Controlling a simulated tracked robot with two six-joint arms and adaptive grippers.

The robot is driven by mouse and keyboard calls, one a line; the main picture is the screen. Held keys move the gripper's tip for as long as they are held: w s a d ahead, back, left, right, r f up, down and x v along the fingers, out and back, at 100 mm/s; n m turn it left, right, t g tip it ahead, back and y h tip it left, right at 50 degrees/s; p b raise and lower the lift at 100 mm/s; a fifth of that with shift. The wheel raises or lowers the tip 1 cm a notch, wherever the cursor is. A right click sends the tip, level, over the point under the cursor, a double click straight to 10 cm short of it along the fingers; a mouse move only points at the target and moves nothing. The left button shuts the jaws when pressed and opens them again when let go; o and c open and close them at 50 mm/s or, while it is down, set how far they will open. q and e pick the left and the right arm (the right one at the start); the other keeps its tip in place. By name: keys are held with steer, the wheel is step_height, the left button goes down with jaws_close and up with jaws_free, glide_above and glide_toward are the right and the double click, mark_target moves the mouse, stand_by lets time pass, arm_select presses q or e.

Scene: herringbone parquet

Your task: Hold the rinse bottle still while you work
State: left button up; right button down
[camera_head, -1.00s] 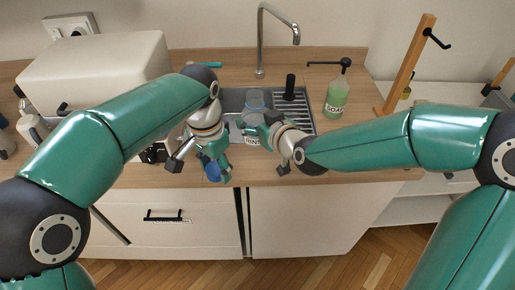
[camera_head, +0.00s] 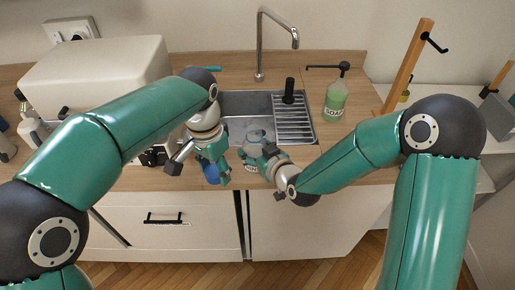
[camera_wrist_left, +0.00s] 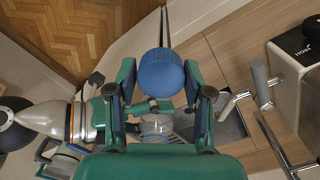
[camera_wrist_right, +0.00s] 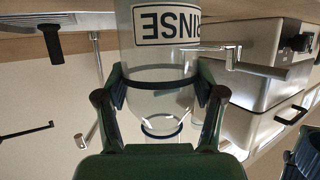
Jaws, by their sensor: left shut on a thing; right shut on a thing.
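The rinse bottle (camera_head: 255,136) is clear, with a white RINSE label that also shows, upside down, in the right wrist view (camera_wrist_right: 166,24). My right gripper (camera_head: 260,156) is shut around the bottle, with a finger on each side of it in the right wrist view. The bottle is near the counter's front edge, in front of the sink. My left gripper (camera_head: 205,173) is shut on a blue round ribbed thing (camera_wrist_left: 160,74), to the left of the bottle and apart from it. The fingers partly hide both held things.
The sink (camera_head: 236,104) with a drain rack (camera_head: 293,126) lies behind the grippers, under a tall tap (camera_head: 260,45). A green soap bottle (camera_head: 336,100) stands right of it. A wooden stand (camera_head: 408,65) is further right. A large cream box (camera_head: 95,70) stands at left.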

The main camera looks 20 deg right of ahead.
steer(key=c, duration=0.6)
jaws_free()
steer(key=shift+f, duration=0.1)
steer(key=o, duration=0.5)
